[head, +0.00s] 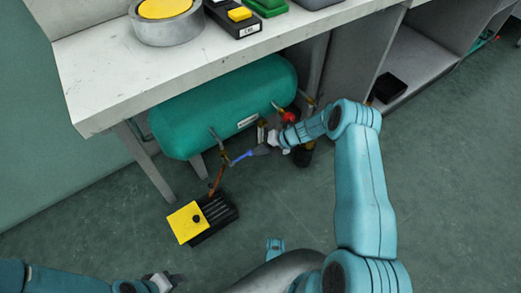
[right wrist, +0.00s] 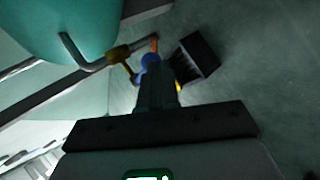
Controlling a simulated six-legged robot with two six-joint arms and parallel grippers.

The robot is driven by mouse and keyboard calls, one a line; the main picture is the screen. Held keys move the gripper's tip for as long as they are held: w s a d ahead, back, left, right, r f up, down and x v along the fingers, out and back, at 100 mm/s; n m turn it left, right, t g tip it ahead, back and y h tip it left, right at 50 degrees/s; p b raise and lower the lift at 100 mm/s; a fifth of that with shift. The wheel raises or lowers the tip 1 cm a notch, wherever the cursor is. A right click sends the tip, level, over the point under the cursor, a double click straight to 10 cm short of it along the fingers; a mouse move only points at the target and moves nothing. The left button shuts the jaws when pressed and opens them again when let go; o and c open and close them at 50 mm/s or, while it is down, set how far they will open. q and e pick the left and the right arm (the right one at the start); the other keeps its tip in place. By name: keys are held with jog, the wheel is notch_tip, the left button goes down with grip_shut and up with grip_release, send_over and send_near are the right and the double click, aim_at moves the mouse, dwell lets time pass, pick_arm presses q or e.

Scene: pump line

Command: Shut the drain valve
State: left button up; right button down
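The drain valve has a blue lever (head: 242,157) below the green tank (head: 225,105). In the right wrist view, the blue part (right wrist: 150,61) shows at my fingertips, beside a brass fitting (right wrist: 119,54) on the bent pipe. My right gripper (head: 258,150) is at the right end of the blue lever in the head view. Its fingers (right wrist: 156,88) look closed together in the right wrist view; they hide part of the lever, and I cannot tell whether they grip it or only touch it. My left gripper (head: 172,281) is low at the left, away from the valve.
A black slotted box (head: 222,215) with a yellow plate (head: 187,222) stands on the floor below the valve. The workbench (head: 110,85) overhangs the tank. A red knob (head: 289,117) is near my right wrist. The floor at the front is open.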

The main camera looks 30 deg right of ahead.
pick_arm(q)
notch_tip(320, 180, up, 6)
jog(key=s+d+p, duration=0.1)
jog(key=d+p, duration=0.1)
jog(key=p, duration=0.4)
jog(key=shift+f, duration=0.15)
pick_arm(e)
jog(key=s+d+f+v, duration=0.1)
jog(key=v, duration=1.2)
jog(key=shift+s+d, duration=0.15)
jog(key=shift+s, duration=0.05)
